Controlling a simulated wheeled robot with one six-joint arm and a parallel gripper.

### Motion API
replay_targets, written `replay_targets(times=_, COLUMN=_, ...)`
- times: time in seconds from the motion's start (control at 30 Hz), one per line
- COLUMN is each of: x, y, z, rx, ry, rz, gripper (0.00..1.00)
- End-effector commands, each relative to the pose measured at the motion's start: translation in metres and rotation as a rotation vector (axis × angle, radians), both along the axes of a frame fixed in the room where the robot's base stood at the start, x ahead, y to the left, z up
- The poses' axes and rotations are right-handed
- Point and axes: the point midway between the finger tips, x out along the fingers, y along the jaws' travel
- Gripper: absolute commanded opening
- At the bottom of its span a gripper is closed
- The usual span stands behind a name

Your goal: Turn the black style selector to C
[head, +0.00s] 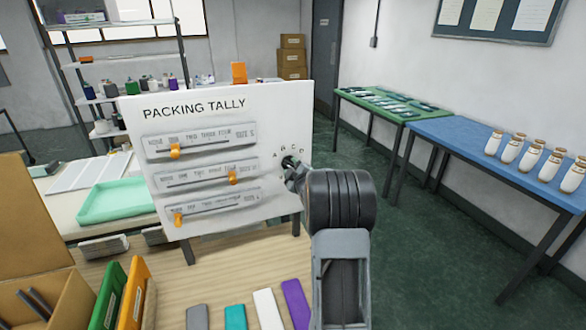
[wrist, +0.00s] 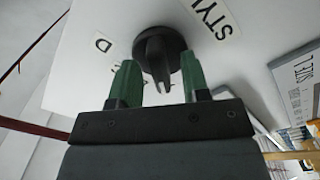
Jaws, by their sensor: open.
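The black style selector (wrist: 158,52) is a round knob with a raised ridge on the white board (head: 240,110). In the head view the selector (head: 288,161) is small and partly hidden by my wrist, below a row of letters A to D. In the wrist view its ridge points down the picture, towards my gripper. Which letter it points at I cannot tell; a D shows at the left and other letters are partly covered. My gripper (wrist: 160,78) is open, its two green fingers on either side of the ridge's end. Whether they touch it is unclear.
The board carries three sliders with orange knobs (head: 175,152) left of the selector. Coloured blocks (head: 236,317), folders (head: 133,295) and a cardboard box (head: 35,300) are on the wooden table below. A blue table (head: 470,150) with white jars stands apart at right.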

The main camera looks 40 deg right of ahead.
Motion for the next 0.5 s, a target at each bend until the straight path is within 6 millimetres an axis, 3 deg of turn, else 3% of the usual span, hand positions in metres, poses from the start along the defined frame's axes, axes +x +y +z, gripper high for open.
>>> replay_targets(times=0.2, x=0.0000, y=0.0000, z=0.0000, rx=0.000, ry=0.000, rz=0.000, gripper=0.42)
replay_targets(times=0.5, x=-0.0001, y=0.0000, z=0.0001, rx=0.000, ry=0.000, rz=0.000, gripper=0.13)
